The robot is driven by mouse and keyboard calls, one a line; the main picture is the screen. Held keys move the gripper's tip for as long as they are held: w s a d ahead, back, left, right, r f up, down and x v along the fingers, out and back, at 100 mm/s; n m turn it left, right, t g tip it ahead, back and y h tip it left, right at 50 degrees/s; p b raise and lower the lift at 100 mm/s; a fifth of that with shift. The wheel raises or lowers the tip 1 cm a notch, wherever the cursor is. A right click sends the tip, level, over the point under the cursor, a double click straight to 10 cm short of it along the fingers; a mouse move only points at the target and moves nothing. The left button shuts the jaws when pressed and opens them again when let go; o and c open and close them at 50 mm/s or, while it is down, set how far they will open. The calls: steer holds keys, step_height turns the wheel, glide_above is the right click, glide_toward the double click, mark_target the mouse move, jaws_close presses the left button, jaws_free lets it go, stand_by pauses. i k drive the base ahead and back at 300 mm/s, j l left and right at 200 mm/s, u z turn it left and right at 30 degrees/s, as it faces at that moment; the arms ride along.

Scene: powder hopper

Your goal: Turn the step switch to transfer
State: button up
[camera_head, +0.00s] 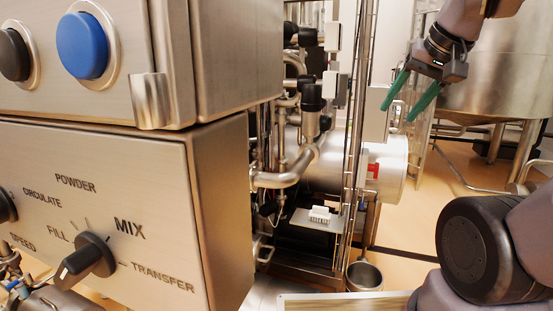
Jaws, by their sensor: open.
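The step switch (85,258) is a black knob on the lower steel panel at the lower left. POWDER, FILL, MIX and TRANSFER are printed around it, with TRANSFER (163,279) to its lower right. Its bar-shaped grip stands out toward the lower left; I cannot tell for sure which label it points to. My gripper (397,114) is at the upper right, with two green fingers apart and pointing down-left. It is empty, well to the right of the panel and not touching the switch.
A blue button (87,45) and a dark button (13,55) sit on the upper box, above a protruding steel latch (151,101). Another black knob (5,206) is cut off at the left edge. Pipes and a tank (500,65) stand behind. My arm fills the lower right.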

mark_target(91, 255)
steer(key=k+j+u, duration=0.2)
steer(key=k+j, duration=1.05)
steer(key=i+u, duration=0.15)
steer(key=u, duration=0.5)
steer(key=k+l+u, duration=0.3)
steer(key=k+l, duration=0.45)
